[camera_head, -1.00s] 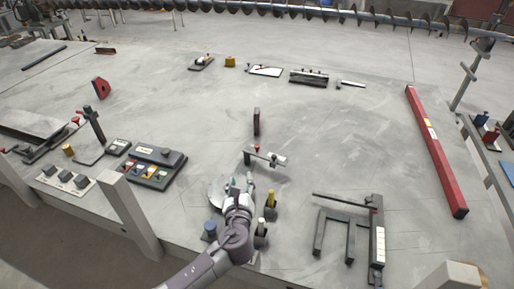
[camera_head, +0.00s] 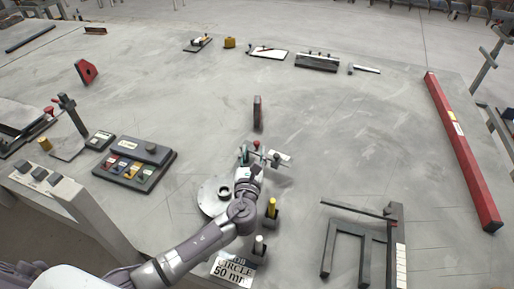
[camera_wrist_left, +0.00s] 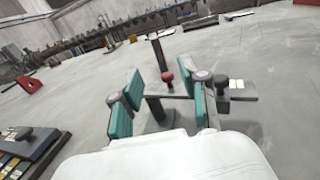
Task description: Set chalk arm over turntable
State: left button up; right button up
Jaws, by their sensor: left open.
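The chalk arm (camera_head: 280,155) is a small grey bar with a red knob and a pale end piece, beyond the turntable (camera_head: 211,206), a light grey disc partly covered by my left arm. My left gripper (camera_head: 250,157) is at the left end of the chalk arm. In the left wrist view, the teal pads of my open left gripper (camera_wrist_left: 164,108) stand apart on either side of the chalk arm's post; the red knob (camera_wrist_left: 168,76) shows between and beyond them. I cannot tell whether a pad touches the arm. My right gripper is not in view.
A dark upright block (camera_head: 257,113) stands behind the chalk arm. Yellow-topped (camera_head: 271,207) and white-topped (camera_head: 259,246) pegs stand right of my arm, near a "CIRCLE 50 mm" card (camera_head: 232,270). A button panel (camera_head: 136,164) lies left, a dark frame (camera_head: 362,245) right.

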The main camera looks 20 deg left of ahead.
aim_at(256, 145)
pick_arm(q)
jog(key=w+f+b, duration=0.1)
jog(key=w, duration=0.1)
jog(key=w+a+f+b, duration=0.1)
jog(key=w, duration=0.2)
jog(key=w+f+b, duration=0.1)
jog(key=w+f, duration=0.1)
jog(key=shift+w+a, duration=0.2)
jog(key=shift+w, duration=0.15)
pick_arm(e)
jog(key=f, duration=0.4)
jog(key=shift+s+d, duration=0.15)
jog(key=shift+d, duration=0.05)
pick_arm(q)
grip_shut()
